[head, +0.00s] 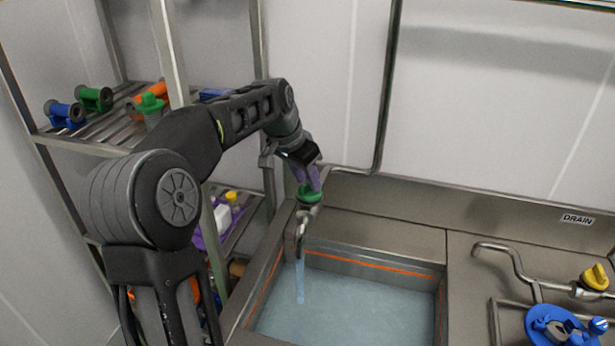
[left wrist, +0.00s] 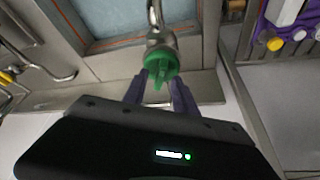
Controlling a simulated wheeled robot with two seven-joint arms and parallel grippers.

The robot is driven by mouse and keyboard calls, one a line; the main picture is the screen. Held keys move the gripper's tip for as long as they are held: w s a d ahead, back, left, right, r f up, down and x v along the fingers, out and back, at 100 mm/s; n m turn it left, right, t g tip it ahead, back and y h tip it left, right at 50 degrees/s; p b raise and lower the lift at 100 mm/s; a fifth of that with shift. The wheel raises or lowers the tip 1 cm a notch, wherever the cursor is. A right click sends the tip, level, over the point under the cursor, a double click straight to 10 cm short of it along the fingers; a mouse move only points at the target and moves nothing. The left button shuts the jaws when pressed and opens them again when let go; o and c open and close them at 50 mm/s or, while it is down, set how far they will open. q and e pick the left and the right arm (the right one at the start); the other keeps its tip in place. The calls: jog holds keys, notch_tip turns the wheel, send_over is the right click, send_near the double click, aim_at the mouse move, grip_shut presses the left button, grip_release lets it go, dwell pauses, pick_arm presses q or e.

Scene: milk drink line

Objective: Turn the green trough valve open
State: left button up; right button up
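The green trough valve (head: 309,194) sits on top of the tap at the trough's back left corner. A stream of water (head: 300,281) runs from the tap's spout (head: 299,240) into the trough (head: 345,300). My left gripper (head: 314,182) is right at the valve from above, its purple fingers pointing down. In the left wrist view, the green valve (left wrist: 160,66) with its fin-like handle shows between the two purple fingertips (left wrist: 159,83). The fingers are apart, one on each side of the handle; whether they touch the valve's rim is unclear. My right gripper is not in view.
A wire shelf (head: 95,136) with blue, green and orange fittings stands at the left. A purple tray (left wrist: 288,35) with small bottles is beside the trough. At the right are a second tap with a yellow handle (head: 594,278) and a blue part (head: 556,324).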

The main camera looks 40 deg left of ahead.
pick_arm(q)
jog(key=shift+w+f, duration=0.1)
jog(key=shift+f, duration=0.25)
jog(key=shift+c, duration=0.5)
grip_shut()
